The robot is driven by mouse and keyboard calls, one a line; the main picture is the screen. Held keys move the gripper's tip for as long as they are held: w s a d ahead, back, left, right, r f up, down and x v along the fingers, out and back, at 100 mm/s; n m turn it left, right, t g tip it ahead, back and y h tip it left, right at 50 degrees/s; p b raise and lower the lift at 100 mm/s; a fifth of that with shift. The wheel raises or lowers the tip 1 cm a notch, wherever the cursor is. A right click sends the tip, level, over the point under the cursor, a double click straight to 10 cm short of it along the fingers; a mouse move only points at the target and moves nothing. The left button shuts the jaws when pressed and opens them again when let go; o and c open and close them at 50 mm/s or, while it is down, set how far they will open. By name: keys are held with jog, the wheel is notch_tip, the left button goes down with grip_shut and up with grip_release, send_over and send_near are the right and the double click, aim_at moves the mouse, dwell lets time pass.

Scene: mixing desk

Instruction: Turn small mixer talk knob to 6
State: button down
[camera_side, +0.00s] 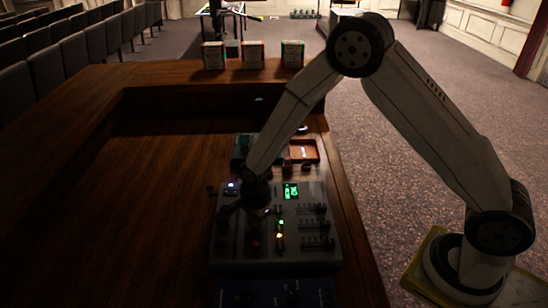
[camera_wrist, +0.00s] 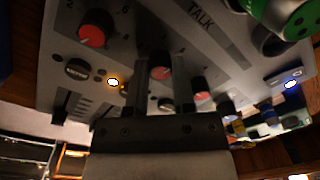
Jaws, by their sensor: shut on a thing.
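The small grey mixer (camera_side: 305,243) lies on the wooden desk in the side view. In the wrist view its panel (camera_wrist: 215,50) fills the upper part, with the word TALK printed on it. A dark knob with a red cap (camera_wrist: 160,68) stands near that lettering, between my gripper's fingers (camera_wrist: 159,80). My gripper is shut on this knob. The fingers hide its sides, and its scale cannot be read. In the side view my gripper (camera_side: 255,200) reaches down to the mixer's upper left part and hides the knob there.
Another red-capped knob (camera_wrist: 97,29) with printed numbers and a third (camera_wrist: 200,92) stand close to my fingers. A lit green display (camera_side: 291,191) is on the mixer. An orange-brown tray (camera_side: 304,150) lies behind it. A blue device (camera_side: 275,294) is in front. The desk's left is clear.

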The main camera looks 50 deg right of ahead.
jog(key=shift+m, duration=1.1)
jog(key=shift+c, duration=2.3)
grip_release()
jog(key=shift+r, duration=0.1)
jog(key=shift+s+a+r, duration=0.1)
jog(key=shift+s+r, duration=0.05)
jog(key=shift+r, duration=3.65)
